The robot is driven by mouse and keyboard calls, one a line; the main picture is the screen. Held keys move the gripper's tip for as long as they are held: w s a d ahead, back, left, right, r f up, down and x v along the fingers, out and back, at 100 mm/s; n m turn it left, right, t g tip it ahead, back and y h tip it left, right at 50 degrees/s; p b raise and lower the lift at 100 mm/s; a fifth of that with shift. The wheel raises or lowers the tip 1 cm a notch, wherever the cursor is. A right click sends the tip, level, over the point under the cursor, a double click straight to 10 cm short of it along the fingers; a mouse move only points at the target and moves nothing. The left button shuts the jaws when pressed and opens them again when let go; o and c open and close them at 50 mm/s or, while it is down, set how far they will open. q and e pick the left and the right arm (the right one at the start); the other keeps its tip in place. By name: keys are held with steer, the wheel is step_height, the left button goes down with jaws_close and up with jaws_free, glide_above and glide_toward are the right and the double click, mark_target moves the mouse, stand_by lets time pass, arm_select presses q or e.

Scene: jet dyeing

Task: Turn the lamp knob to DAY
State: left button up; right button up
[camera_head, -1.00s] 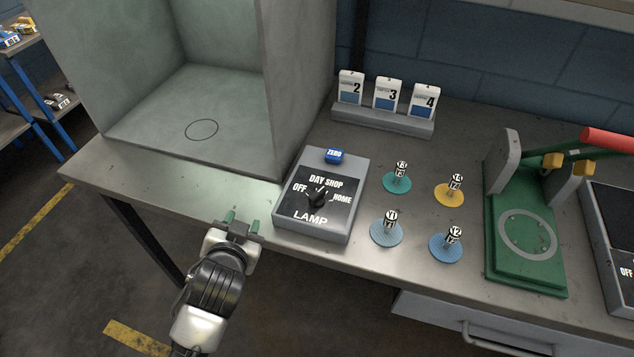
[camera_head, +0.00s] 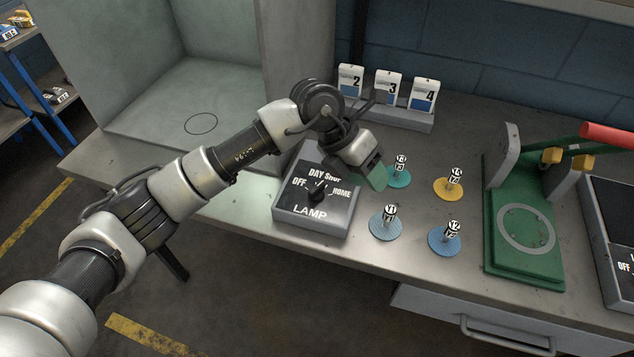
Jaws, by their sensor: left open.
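The lamp box (camera_head: 287,215) stands near the front edge of the bench, with a dark plate marked OFF, DAY, SHOP, HOME and LAMP. Its black lamp knob (camera_head: 317,191) sits in the middle of the plate. Which label the knob points to is too small to tell for sure. My left gripper (camera_head: 375,174) hangs over the box's right edge, right of and above the knob, and looks apart from it. My right gripper is out of view.
Several tagged discs, such as the teal one (camera_head: 399,180) and the yellow one (camera_head: 448,190), stand right of the box. A card rack (camera_head: 395,121) is behind. A green press (camera_head: 525,270) is further right. A grey booth (camera_head: 300,70) stands back left.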

mark_target(317, 186)
arm_select(q)
steer(key=w+a+r+n+t+y, duration=0.1)
steer(key=w+a+t+y, duration=0.1)
steer(key=w+a+y, duration=0.6)
steer(key=shift+h, duration=0.7)
steer(key=f+p, duration=0.1)
steer(key=f, duration=0.2)
steer(key=s+f+p, duration=0.1)
steer(key=f, duration=0.3)
steer(key=s+a+f+p, duration=0.1)
steer(key=f, duration=0.2)
steer(key=shift+s+f, duration=0.15)
steer(key=shift+f, duration=0.1)
jaws_close()
